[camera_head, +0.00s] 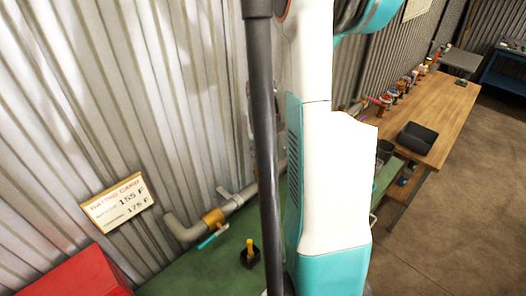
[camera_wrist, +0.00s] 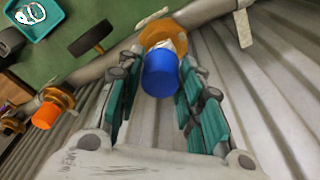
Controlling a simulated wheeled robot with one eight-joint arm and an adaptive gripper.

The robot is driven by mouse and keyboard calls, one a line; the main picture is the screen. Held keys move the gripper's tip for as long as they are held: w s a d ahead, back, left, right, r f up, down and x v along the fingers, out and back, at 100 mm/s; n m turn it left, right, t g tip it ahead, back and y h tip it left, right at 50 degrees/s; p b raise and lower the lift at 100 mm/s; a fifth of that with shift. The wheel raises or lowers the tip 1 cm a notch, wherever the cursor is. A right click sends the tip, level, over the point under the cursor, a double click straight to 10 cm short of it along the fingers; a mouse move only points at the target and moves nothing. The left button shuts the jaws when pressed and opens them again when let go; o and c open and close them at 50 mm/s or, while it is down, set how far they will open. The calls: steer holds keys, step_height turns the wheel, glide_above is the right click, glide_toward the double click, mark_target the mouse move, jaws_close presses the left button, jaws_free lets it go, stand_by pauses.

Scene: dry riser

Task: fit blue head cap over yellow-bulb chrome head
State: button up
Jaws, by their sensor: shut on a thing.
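In the wrist view my gripper (camera_wrist: 160,78) has its two teal-padded fingers on either side of the blue head cap (camera_wrist: 161,75), shut on it. The cap points up the picture toward a brass-coloured collar (camera_wrist: 153,34) on a grey pipe. A small pale metallic piece (camera_wrist: 180,43) shows just past the cap's far end; whether cap and piece touch is unclear. The yellow bulb of the chrome head cannot be made out and may be behind the cap. In the head view my arm hides the gripper and the cap.
An orange cap (camera_wrist: 45,116) sits on another brass fitting at left. A teal tray (camera_wrist: 40,27) lies at upper left. In the head view, a rating card (camera_head: 117,203), red box (camera_head: 78,275) and yellow-topped black item (camera_head: 249,252) are near the wall; a wooden table (camera_head: 445,100) stands right.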

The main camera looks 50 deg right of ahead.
steer(key=shift+f+b, duration=1.25)
steer(key=shift+f, duration=0.1)
steer(key=o, duration=0.7)
steer(key=shift+o, duration=0.2)
steer(key=r, duration=0.4)
steer(key=a+r, duration=0.1)
steer(key=r, duration=0.3)
steer(key=s+r, duration=0.1)
steer(key=r, duration=0.2)
steer(key=shift+a+r, duration=0.25)
steer(key=shift+r, duration=0.15)
